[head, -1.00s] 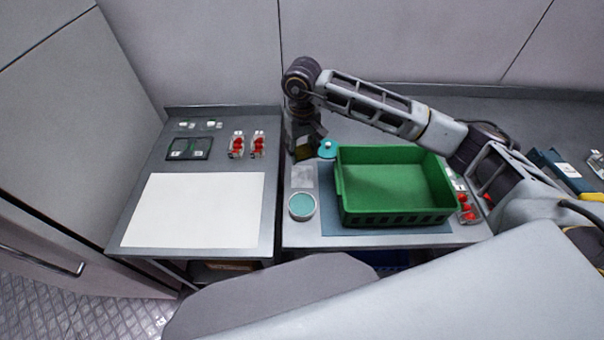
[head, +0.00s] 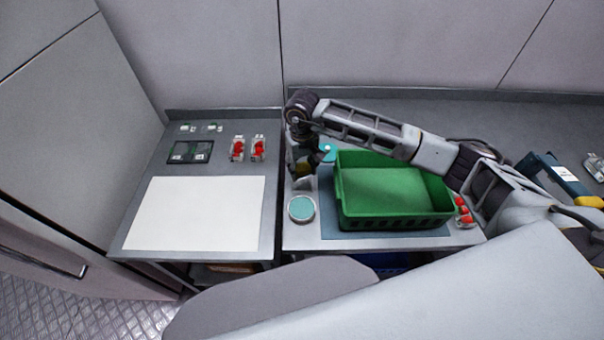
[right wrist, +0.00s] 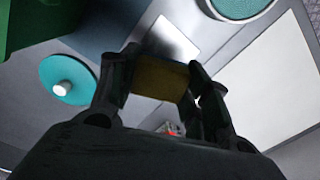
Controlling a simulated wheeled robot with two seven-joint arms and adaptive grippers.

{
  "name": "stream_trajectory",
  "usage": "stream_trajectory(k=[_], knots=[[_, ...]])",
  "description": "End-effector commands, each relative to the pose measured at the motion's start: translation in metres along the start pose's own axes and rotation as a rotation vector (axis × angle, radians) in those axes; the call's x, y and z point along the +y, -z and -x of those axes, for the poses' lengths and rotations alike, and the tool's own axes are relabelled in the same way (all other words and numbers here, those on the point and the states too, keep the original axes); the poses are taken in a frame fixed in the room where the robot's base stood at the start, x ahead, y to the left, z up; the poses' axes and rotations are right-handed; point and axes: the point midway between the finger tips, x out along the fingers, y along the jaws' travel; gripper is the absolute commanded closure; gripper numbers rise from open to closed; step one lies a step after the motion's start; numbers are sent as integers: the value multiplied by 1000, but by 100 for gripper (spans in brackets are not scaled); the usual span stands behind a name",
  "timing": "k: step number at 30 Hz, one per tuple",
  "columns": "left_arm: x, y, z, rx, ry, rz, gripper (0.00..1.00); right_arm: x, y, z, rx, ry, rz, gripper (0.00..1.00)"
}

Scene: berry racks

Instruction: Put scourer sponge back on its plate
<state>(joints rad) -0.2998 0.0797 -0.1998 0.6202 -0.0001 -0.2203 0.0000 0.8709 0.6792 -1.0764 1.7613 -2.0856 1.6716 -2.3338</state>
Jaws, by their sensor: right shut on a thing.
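The scourer sponge (right wrist: 160,79), a yellow-brown block with a dark side, is held between the fingers of my right gripper (right wrist: 157,85) in the right wrist view. In the head view my right gripper (head: 303,176) points down over the left part of the right table, behind the round teal-topped pot. The sponge plate, a pale grey square (right wrist: 172,38), shows just beyond the sponge in the right wrist view. In the head view the gripper mostly hides it. I cannot tell the exact gap between sponge and plate. My left gripper is not in view.
A green crate (head: 344,201) stands on a blue mat (head: 330,229), right of the gripper. The teal-topped pot (head: 301,209) stands in front. A teal lid with a white knob (right wrist: 66,82) lies close by. The left table holds a white sheet (head: 195,213) and red berry packs (head: 237,150).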

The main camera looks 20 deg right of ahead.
Motion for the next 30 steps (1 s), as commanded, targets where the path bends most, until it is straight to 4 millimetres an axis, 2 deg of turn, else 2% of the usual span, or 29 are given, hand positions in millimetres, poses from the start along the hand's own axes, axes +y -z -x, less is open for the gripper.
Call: stream_trajectory(k=[11,27,28,30], knots=[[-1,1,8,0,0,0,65,0,-1,-32,-1,0,0,75],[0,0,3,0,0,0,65,0,0,-38,0,-1,0,75],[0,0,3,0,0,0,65,0,0,-38,0,-1,0,50],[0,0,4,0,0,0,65,0,0,-37,0,-1,0,41]])
